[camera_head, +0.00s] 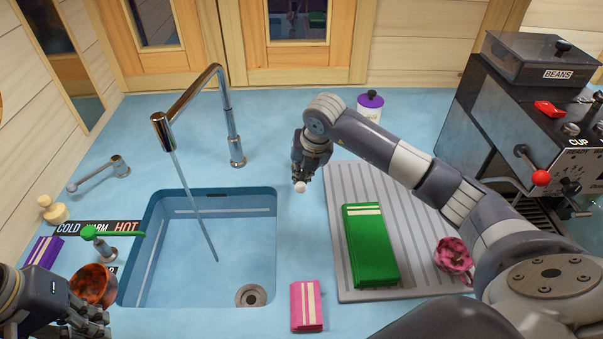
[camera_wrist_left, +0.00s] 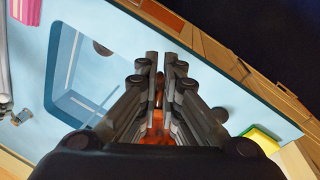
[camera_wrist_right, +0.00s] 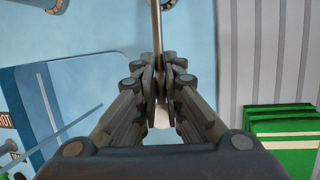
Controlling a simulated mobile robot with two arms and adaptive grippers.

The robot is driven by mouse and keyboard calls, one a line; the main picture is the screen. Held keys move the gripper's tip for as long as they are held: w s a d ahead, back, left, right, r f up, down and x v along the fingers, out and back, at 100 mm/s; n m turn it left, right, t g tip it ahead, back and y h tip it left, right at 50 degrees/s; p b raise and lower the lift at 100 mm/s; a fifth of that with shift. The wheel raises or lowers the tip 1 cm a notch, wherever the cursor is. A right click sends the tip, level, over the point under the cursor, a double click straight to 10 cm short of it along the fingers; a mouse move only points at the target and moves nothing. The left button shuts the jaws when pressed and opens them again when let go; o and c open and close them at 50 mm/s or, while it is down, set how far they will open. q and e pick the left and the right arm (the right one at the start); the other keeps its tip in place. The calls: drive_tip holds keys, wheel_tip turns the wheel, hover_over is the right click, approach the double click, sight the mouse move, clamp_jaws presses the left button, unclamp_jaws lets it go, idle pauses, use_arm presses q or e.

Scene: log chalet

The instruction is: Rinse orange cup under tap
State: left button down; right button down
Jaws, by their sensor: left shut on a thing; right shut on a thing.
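The orange cup (camera_head: 91,284) is at the left edge of the sink (camera_head: 271,235), held in my left gripper (camera_head: 98,316). It shows partly between the fingers in the left wrist view (camera_wrist_left: 157,128). The chrome tap (camera_head: 197,92) stands behind the sink. A thin water stream (camera_head: 190,196) runs from its spout into the basin, right of the cup and apart from it. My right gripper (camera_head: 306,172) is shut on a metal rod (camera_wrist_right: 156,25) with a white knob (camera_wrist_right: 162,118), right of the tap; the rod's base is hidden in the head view.
A green-handled lever (camera_head: 118,234) stands by the COLD-WARM-HOT strip. A metal lever (camera_head: 97,177) is behind it. A pink cloth (camera_head: 306,306) lies right of the sink. The draining board (camera_head: 343,190) holds a green cloth (camera_head: 371,245) and pink cup (camera_head: 454,258). A coffee machine (camera_head: 475,110) stands right.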

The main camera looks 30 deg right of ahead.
drive_tip(key=shift+r, duration=0.1)
drive_tip(key=c, duration=1.7)
unclamp_jaws()
drive_tip(key=v, duration=1.2)
drive_tip(key=shift+w, duration=0.15)
